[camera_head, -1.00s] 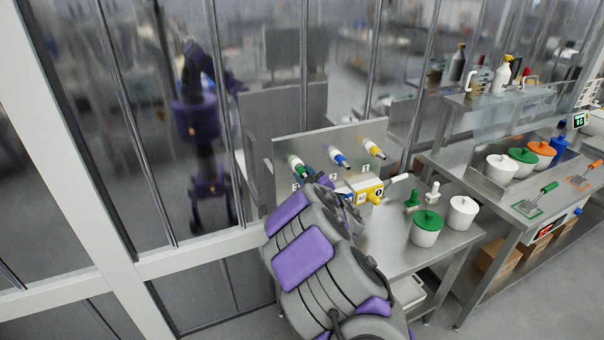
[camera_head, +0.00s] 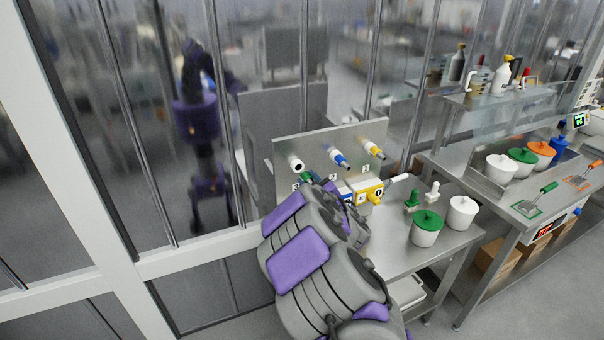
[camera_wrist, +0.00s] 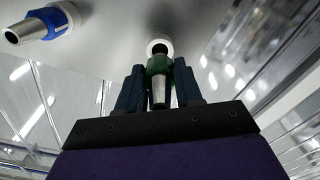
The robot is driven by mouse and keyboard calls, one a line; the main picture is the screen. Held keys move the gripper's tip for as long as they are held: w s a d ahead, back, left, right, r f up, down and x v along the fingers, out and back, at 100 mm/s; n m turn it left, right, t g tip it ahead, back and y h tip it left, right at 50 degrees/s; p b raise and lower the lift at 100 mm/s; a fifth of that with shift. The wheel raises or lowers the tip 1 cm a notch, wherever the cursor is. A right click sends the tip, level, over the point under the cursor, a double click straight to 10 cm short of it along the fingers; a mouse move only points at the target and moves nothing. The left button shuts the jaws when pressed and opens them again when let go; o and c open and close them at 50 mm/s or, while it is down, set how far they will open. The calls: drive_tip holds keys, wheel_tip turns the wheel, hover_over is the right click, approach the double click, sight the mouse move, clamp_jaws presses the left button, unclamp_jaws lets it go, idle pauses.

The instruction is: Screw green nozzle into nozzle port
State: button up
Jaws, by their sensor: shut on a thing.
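My gripper (camera_wrist: 158,88) is shut on the green nozzle (camera_wrist: 158,66), with a dark finger on each side of its green collar. The nozzle's metal tip points away from the panel. Behind it in the wrist view, the white ring of the nozzle port (camera_wrist: 165,42) shows a dark opening above the collar, so the nozzle is not seated there. In the head view, the port (camera_head: 295,164) is the leftmost on the panel, and the green nozzle (camera_head: 306,177) sits below and right of it, apart. My arm hides the fingers there.
Blue (camera_head: 339,158) and yellow (camera_head: 374,150) nozzles sit in the neighbouring ports on the metal panel (camera_head: 293,142).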

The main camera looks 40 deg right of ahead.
drive_tip(key=shift+v, duration=0.9)
